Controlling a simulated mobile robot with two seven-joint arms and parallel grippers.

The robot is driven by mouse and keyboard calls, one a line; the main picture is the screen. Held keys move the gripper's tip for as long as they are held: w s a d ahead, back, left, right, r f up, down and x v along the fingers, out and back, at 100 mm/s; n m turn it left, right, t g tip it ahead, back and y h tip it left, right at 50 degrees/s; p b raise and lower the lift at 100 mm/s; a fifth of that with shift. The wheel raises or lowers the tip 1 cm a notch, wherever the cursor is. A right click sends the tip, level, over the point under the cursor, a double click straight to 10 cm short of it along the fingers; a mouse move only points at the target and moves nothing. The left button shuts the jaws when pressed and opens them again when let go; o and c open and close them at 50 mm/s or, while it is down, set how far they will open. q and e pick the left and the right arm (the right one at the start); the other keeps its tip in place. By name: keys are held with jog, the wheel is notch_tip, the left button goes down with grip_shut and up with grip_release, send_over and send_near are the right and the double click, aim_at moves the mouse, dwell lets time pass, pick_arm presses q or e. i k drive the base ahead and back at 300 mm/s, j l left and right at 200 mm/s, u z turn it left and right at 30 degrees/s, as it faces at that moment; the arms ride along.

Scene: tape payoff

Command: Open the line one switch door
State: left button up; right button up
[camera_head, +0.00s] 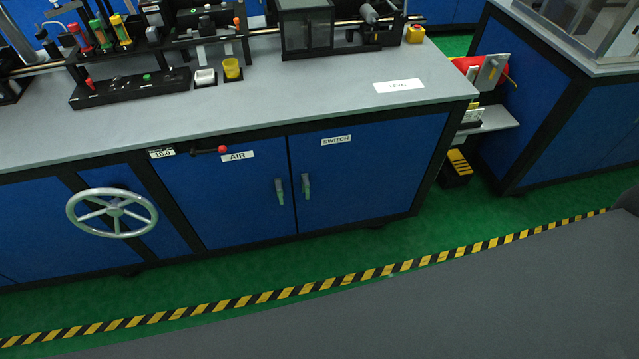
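The door labelled SWITCH (375,165) is a blue panel in the front of the workbench, right of the middle. It looks shut. Its label (336,140) is at the upper left of the panel. Its grey-green upright handle (305,186) is near the left edge. Just left is a blue door labelled AIR (220,190), also shut, with a similar handle (280,191) near its right edge. Neither of my grippers shows in the head view.
A grey handwheel (112,212) sticks out of the bench front at left. A red-knobbed lever (222,149) sits above the AIR door. Equipment stands on the grey benchtop (300,95). Green floor with a yellow-black stripe (330,282) lies in front; a grey surface (450,310) fills the lower right.

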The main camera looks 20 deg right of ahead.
aim_at(357, 173)
jog(key=i+l, duration=0.1)
jog(key=l, duration=0.7)
jog(key=i+l, duration=0.15)
jog(key=l, duration=0.25)
jog(key=i+l, duration=0.1)
jog(key=l, duration=0.35)
